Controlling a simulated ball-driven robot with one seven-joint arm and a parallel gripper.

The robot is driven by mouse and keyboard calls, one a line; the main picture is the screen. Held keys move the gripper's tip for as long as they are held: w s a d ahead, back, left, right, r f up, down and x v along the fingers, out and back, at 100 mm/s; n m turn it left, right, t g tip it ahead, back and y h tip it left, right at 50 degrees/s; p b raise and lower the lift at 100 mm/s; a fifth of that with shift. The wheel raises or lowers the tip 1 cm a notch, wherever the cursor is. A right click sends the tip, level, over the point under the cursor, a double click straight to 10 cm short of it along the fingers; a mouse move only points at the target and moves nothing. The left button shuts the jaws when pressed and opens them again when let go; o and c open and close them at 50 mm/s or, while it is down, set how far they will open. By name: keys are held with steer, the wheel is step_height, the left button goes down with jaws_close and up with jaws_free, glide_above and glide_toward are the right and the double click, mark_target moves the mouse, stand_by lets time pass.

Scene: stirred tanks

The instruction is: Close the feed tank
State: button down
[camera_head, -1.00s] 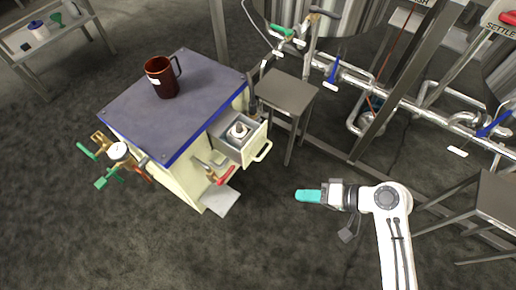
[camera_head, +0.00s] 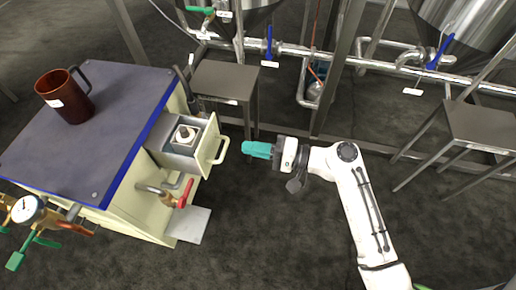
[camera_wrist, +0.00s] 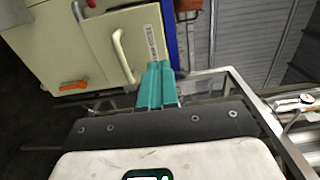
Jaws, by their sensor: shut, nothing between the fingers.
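Two steel tanks show at the top of the head view, one at the middle (camera_head: 250,8) and one at the right (camera_head: 463,12); I cannot read which is the feed tank. A blue valve handle (camera_head: 269,42) is on the pipe by the middle tank, and another blue handle (camera_head: 440,50) is by the right one. A green handle (camera_head: 200,10) is at the upper left of the pipework. My gripper (camera_head: 248,149), with teal fingers, is shut and empty, right of the open drawer and apart from it. In the wrist view the fingers (camera_wrist: 156,84) point toward the drawer's front.
A cream cabinet (camera_head: 150,215) with a blue-edged top bears a brown mug (camera_head: 65,95). Its open drawer (camera_head: 215,143) holds a white-and-grey object (camera_head: 184,135). A red-handled valve (camera_head: 186,193) juts below. Metal stands (camera_head: 225,80) (camera_head: 480,125) flank the pipes.

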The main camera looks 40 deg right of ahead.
steer(key=b, duration=0.2)
glide_toward(179, 139)
steer(key=shift+s+d+r, duration=0.2)
steer(key=shift+s+r, duration=0.05)
steer(key=shift+r, duration=0.3)
steer(key=shift+s+d+r, duration=0.15)
steer(key=shift+s+r, duration=0.1)
steer(key=shift+r, duration=0.3)
steer(key=x, duration=1.1)
steer(key=shift+w+a, duration=0.15)
steer(key=shift+w, duration=0.05)
